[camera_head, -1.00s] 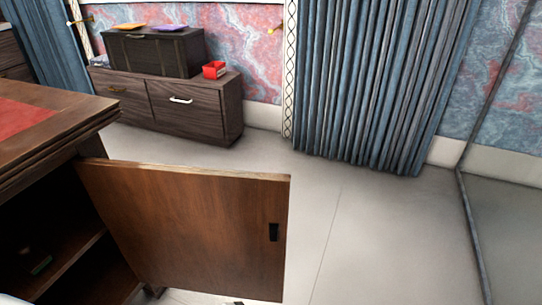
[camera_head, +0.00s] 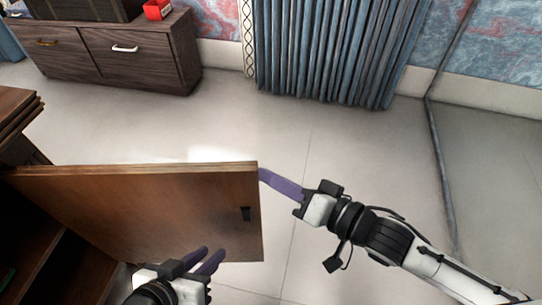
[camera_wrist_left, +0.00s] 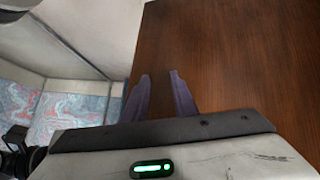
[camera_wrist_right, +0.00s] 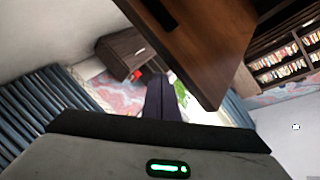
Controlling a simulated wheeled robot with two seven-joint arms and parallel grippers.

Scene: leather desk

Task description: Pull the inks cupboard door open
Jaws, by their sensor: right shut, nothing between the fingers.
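The wooden cupboard door (camera_head: 140,215) stands swung out from the dark cupboard opening (camera_head: 75,270), whose inside shows at lower left. The door also shows in the right wrist view (camera_wrist_right: 205,40), close to these fingers (camera_wrist_right: 161,80). My left gripper (camera_head: 212,254) is open and empty in front of the door's lower part; its fingers (camera_wrist_left: 160,82) point along the door face (camera_wrist_left: 230,60).
A dark wooden drawer cabinet (camera_head: 120,60) stands by the far wall. A blue curtain (camera_head: 335,50) hangs beside it. Pale floor (camera_head: 350,140) is free beyond and right of the door. The desk edge (camera_head: 15,110) is at the left.

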